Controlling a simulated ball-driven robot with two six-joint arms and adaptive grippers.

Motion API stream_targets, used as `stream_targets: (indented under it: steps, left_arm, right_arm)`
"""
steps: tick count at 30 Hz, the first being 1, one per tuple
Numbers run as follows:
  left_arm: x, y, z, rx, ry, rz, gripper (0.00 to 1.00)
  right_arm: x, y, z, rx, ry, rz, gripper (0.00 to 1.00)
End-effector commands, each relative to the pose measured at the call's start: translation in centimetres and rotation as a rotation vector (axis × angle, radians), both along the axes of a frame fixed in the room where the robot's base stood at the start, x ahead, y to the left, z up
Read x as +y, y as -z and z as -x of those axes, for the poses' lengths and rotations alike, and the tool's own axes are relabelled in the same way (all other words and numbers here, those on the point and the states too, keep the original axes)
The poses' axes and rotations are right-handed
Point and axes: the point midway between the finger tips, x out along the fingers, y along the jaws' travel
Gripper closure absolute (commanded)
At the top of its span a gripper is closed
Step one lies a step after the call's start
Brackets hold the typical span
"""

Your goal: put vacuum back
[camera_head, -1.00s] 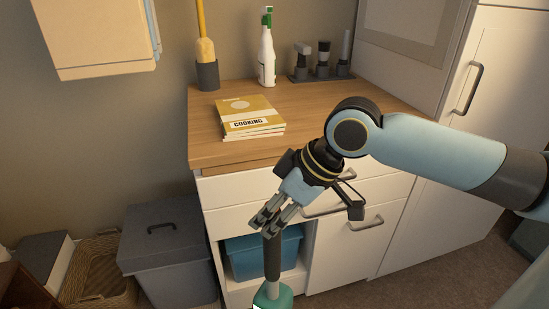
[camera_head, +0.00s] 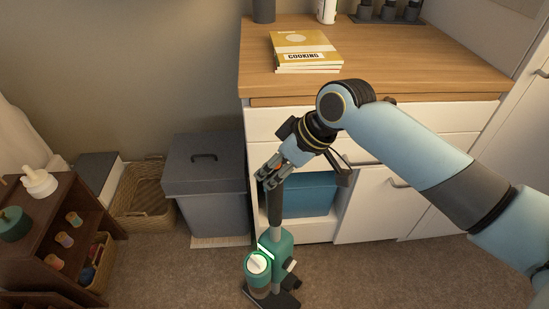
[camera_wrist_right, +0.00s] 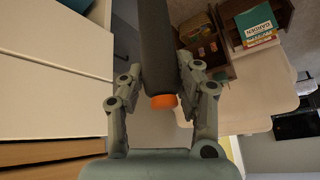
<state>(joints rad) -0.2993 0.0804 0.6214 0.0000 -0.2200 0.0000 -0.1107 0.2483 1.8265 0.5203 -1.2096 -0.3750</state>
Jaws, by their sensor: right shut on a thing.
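The vacuum (camera_head: 275,243) is a green upright stick with a dark handle and a clear-topped canister. It stands nearly upright low in the head view, its dark foot at the carpet. My right gripper (camera_head: 268,178) is shut on the top of its dark handle. In the right wrist view my right gripper (camera_wrist_right: 165,95) has its fingers on both sides of the dark handle (camera_wrist_right: 157,45), whose orange end shows between them. My left gripper is not in view.
A white cabinet with a wooden top (camera_head: 400,70) stands behind the arm, with cooking books (camera_head: 303,50) on it. A grey lidded bin (camera_head: 205,180), a wicker basket (camera_head: 143,195) and a dark shelf (camera_head: 60,240) stand to the left. Carpet is open in front.

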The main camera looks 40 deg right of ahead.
Motion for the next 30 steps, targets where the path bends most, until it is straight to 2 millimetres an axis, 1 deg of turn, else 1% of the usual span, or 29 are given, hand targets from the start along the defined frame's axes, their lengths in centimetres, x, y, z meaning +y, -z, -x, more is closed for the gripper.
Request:
stream_targets:
  steps: [1, 9, 10, 13, 15, 21, 24, 26, 29, 30]
  left_arm:
    - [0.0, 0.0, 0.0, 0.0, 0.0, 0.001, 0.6]
    - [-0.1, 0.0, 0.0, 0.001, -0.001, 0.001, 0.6]
    - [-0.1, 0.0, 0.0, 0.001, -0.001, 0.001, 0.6]
    - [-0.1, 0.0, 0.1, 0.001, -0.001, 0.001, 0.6]
    - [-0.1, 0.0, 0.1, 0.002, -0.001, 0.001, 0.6]
    - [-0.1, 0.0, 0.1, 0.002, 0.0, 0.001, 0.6]
    - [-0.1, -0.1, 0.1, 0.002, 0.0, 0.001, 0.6]
    - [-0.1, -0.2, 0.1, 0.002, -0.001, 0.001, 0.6]
    - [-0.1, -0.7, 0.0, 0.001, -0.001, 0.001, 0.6]
    - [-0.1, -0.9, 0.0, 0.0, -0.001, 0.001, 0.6]
  right_arm:
    - [0.1, -0.2, -0.3, -0.01, 0.0, -0.002, 1.0]
    - [0.1, -0.2, -0.3, -0.01, 0.0, -0.002, 1.0]
    - [0.0, 0.0, -0.1, -0.004, 0.0, 0.0, 0.64]
    - [0.0, 0.0, -0.1, -0.004, 0.0, 0.0, 0.51]
    - [0.0, 0.0, -0.1, -0.003, 0.0, 0.0, 0.44]
    - [0.0, 0.0, -0.1, -0.003, 0.0, 0.0, 0.44]
    - [-0.1, -0.3, 0.0, -0.005, 0.0, 0.001, 0.44]
    - [-0.3, -0.9, 0.2, -0.006, -0.001, 0.002, 0.44]
    - [-0.8, -2.3, 1.0, -0.005, -0.002, 0.003, 0.44]
    - [-1.0, -3.1, 1.4, -0.006, -0.004, 0.005, 0.44]
